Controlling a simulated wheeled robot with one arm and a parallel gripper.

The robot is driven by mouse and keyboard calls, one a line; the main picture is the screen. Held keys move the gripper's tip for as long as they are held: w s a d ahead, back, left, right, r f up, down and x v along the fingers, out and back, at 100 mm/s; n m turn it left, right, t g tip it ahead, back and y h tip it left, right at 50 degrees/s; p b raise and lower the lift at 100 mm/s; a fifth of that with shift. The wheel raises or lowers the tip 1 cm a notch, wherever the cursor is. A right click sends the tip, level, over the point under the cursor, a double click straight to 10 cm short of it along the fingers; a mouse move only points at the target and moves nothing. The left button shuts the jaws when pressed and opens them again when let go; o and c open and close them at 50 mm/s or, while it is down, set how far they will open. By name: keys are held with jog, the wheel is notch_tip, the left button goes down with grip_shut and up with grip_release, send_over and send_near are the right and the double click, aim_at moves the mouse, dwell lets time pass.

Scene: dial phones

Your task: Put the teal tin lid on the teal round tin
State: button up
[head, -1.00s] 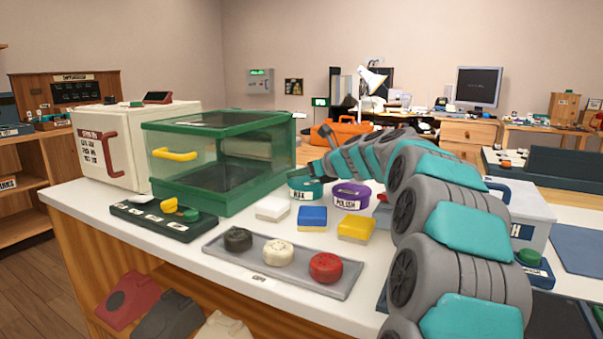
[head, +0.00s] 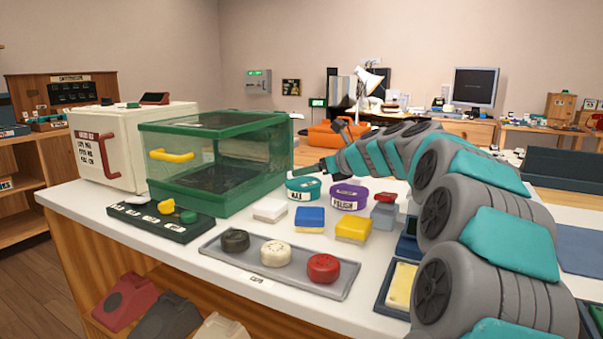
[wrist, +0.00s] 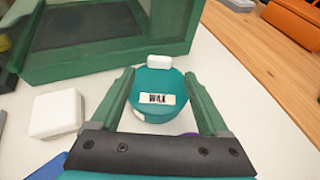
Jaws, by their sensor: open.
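I cannot tell whether this disc is the teal tin lid resting on the tin or the tin's own top; no separate teal lid is clear elsewhere. My gripper (wrist: 160,75) is open, one green finger on each side of the disc. In the head view my gripper (head: 310,169) is just above and behind the tin.
The green glass case (head: 215,165) stands close behind and left. A purple POLISH tin (head: 349,196) is just right of the tin. White (head: 270,210), blue (head: 310,219) and yellow (head: 353,229) blocks stand in front. A grey tray (head: 340,284) holds three round pieces.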

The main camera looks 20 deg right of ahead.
jog(key=v, duration=0.6)
jog(key=shift+s, duration=0.3)
jog(key=shift+r, duration=0.15)
